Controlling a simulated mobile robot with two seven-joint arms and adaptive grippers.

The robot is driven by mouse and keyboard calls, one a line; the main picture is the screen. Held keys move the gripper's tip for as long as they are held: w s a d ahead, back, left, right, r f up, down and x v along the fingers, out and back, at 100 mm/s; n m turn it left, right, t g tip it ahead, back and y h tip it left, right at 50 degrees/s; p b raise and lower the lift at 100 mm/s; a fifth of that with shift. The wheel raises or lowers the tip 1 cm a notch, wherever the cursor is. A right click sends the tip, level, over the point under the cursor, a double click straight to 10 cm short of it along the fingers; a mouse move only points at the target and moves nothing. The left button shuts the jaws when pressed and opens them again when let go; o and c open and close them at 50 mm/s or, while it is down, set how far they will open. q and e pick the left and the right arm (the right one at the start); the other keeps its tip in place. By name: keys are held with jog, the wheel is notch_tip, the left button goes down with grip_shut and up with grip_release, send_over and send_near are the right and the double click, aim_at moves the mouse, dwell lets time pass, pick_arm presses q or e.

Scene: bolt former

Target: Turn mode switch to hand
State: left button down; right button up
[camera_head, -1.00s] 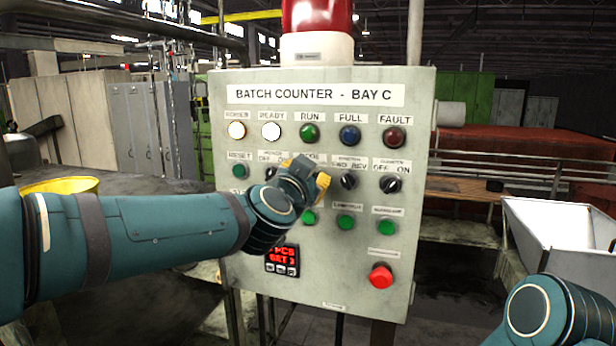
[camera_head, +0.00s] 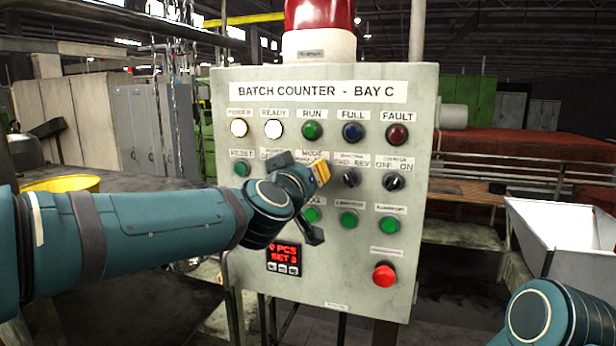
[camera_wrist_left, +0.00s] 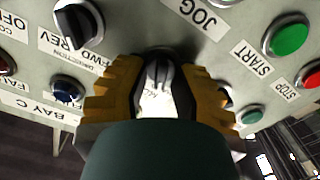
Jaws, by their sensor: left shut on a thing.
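The mode switch is a small dark knob (camera_wrist_left: 158,72) in the left wrist view, between the yellow finger pads of my left gripper (camera_wrist_left: 160,88). The pads are closed on it from both sides. A white JOG label (camera_wrist_left: 203,14) lies beside the knob. In the head view my left gripper (camera_head: 320,172) is at the panel just below the MODE label (camera_head: 313,155), and it hides the switch there. Which position the knob points to cannot be read. My right arm shows at the lower right, but its gripper is out of view.
The grey BATCH COUNTER panel (camera_head: 318,82) carries the direction switch (camera_head: 350,177), the counter switch (camera_head: 394,181), several lamps and green buttons, and a red button (camera_head: 384,275). A display (camera_head: 285,256) sits at lower left. A white bin (camera_head: 560,240) stands at right.

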pick_arm(q)
jog(key=shift+r+n, duration=0.1)
jog(key=shift+n, duration=0.5)
jog(key=shift+a, duration=0.1)
jog(key=c, duration=0.8)
grip_release()
jog(key=shift+o, duration=0.2)
jog(key=shift+w, duration=0.1)
jog(key=v, duration=1.2)
